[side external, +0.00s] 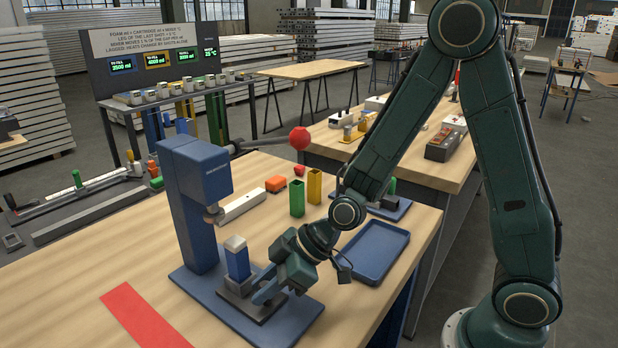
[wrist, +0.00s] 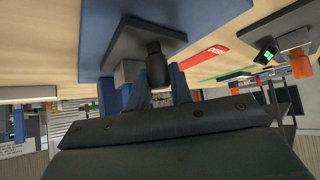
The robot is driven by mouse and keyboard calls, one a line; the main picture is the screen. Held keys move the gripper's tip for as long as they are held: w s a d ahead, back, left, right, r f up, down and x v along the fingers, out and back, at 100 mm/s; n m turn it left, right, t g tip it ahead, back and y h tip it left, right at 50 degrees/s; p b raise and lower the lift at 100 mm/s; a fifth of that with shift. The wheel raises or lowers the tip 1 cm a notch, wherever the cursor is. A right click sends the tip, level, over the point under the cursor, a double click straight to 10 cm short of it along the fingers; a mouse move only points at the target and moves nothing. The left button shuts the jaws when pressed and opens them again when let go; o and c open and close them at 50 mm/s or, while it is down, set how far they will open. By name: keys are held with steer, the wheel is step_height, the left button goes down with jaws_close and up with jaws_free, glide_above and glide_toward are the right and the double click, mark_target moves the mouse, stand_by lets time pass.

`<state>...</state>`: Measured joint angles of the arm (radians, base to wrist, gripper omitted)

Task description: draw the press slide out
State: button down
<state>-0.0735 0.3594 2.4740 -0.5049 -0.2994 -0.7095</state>
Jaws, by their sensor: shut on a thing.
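The blue press (side external: 186,205) stands on a blue base plate (side external: 215,310) on the wooden table. The press slide (side external: 243,306), a dark plate, lies on that base in front of the column. A grey block on it holds an upright blue cartridge (side external: 238,264) with a pale cap. My gripper (side external: 263,291) is low at the slide's right side. In the wrist view, the slide (wrist: 122,42) bears a dark knob (wrist: 156,66) between my two blue fingers, and my gripper (wrist: 158,88) is shut on it. The exact finger contact is partly hidden.
The press lever's red ball (side external: 299,138) sticks out above the table. A blue tray (side external: 371,252) lies right of my gripper. Green (side external: 297,198) and yellow (side external: 314,187) bins stand behind. A red strip (side external: 140,315) lies at front left.

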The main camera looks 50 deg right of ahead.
steer(key=c, duration=1.5)
jaws_free()
steer(key=shift+d+r, duration=0.1)
steer(key=shift+r, duration=0.05)
steer(key=shift+v, duration=3.65)
steer(key=shift+o, duration=1.2)
steer(key=w+d+r+n+g+y, duration=0.2)
steer(key=d+r+n+g, duration=0.2)
steer(key=n, duration=0.3)
steer(key=shift+d+g, duration=0.5)
steer(key=shift+d, duration=0.4)
